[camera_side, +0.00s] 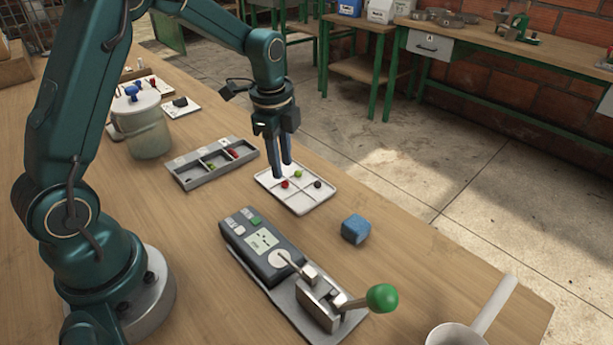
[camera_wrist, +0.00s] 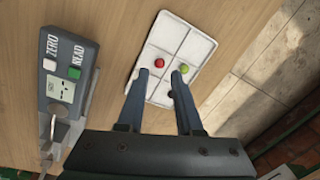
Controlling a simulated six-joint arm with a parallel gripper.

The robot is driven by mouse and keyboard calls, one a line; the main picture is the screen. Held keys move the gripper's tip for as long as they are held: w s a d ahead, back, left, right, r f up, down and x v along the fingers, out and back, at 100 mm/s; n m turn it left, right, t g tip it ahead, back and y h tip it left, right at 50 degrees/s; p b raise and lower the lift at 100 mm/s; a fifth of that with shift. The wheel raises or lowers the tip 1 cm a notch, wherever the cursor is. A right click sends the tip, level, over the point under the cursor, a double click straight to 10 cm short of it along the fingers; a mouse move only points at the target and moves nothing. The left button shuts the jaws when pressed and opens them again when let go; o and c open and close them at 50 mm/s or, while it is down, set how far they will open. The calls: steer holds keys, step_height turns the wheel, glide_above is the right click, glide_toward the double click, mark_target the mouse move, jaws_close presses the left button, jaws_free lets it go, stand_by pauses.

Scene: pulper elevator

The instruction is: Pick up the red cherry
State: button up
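The small round red cherry (camera_side: 285,184) lies on the white divided tray (camera_side: 301,207). In the wrist view, the cherry (camera_wrist: 159,63) sits just beyond the gap between the fingertips. My gripper (camera_side: 283,170) points down over the tray, close to the cherry; I cannot tell its exact height. A green cherry (camera_wrist: 184,68) is by the right fingertip, and a dark cherry (camera_wrist: 170,94) shows between the fingers, lower in the picture.
A grey compartment box (camera_side: 192,183) with small red and green items is left of the tray. A grey meter (camera_side: 262,240) and a green-knobbed lever (camera_side: 382,298) stand in front. A blue block (camera_side: 356,229), a lidded pot (camera_side: 145,130) and a white scoop (camera_side: 455,334) are also on the table.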

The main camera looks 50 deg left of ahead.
mark_target(284, 182)
steer(key=shift+w+a+f, duration=0.1)
steer(key=shift+f, duration=1)
steer(key=shift+w+f, duration=0.1)
steer(key=shift+f, duration=0.95)
steer(key=shift+c, duration=0.3)
jaws_close()
